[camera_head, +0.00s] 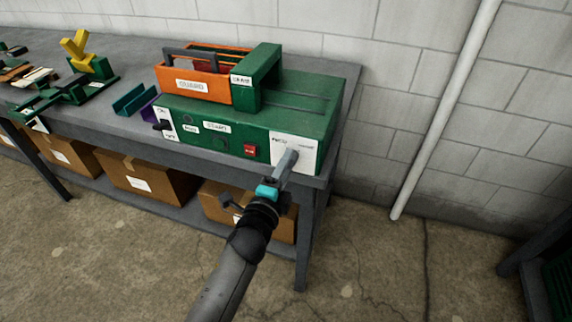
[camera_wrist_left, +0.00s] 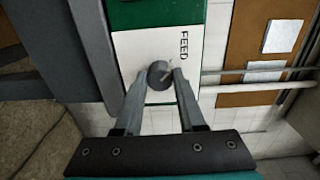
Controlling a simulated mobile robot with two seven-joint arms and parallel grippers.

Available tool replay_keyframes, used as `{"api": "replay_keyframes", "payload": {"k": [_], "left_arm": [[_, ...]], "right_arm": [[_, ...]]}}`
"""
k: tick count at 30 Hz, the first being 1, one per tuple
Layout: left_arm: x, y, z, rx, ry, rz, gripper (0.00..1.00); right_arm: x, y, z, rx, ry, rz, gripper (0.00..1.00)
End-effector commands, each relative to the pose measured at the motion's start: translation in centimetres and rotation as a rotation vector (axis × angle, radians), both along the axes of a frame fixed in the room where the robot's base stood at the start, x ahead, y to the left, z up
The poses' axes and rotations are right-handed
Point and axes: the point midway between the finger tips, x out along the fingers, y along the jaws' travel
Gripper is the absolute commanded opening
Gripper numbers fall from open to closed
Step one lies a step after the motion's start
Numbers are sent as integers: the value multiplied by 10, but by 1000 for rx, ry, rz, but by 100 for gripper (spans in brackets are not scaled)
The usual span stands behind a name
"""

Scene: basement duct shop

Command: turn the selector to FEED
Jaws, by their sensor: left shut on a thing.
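The selector is a round grey knob (camera_wrist_left: 158,74) on a white plate (camera_wrist_left: 135,50), between my left fingertips in the left wrist view. A pale bar on it points to the right of that picture, below the word FEED (camera_wrist_left: 184,45). In the head view the white plate (camera_head: 308,158) is at the right end of the green machine's front (camera_head: 235,138); my gripper covers the knob there. My left gripper (camera_head: 288,158) is shut on the knob, and its two fingers also show in the left wrist view (camera_wrist_left: 160,78). My right gripper is not in view.
An orange guard (camera_head: 212,90) and a green block (camera_head: 262,72) sit on the machine. A black lever (camera_head: 161,125) is on its left front. The grey bench (camera_head: 75,118) has cartons (camera_head: 148,173) below.

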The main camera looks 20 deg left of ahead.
Motion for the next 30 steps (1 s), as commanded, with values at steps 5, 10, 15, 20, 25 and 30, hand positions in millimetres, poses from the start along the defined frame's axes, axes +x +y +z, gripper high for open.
{"api": "replay_keyframes", "payload": {"k": [5,10,15,20,25,30], "left_arm": [[0,0,0,-3,1,0,46],[0,0,0,-2,1,0,65],[0,0,0,-1,1,0,69],[-2,0,0,-1,1,0,69],[-15,0,-1,-1,2,0,69],[-42,1,0,-2,4,1,69]], "right_arm": [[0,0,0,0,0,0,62],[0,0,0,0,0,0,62],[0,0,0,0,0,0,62],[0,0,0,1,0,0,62],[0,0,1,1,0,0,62],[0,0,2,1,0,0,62]]}}
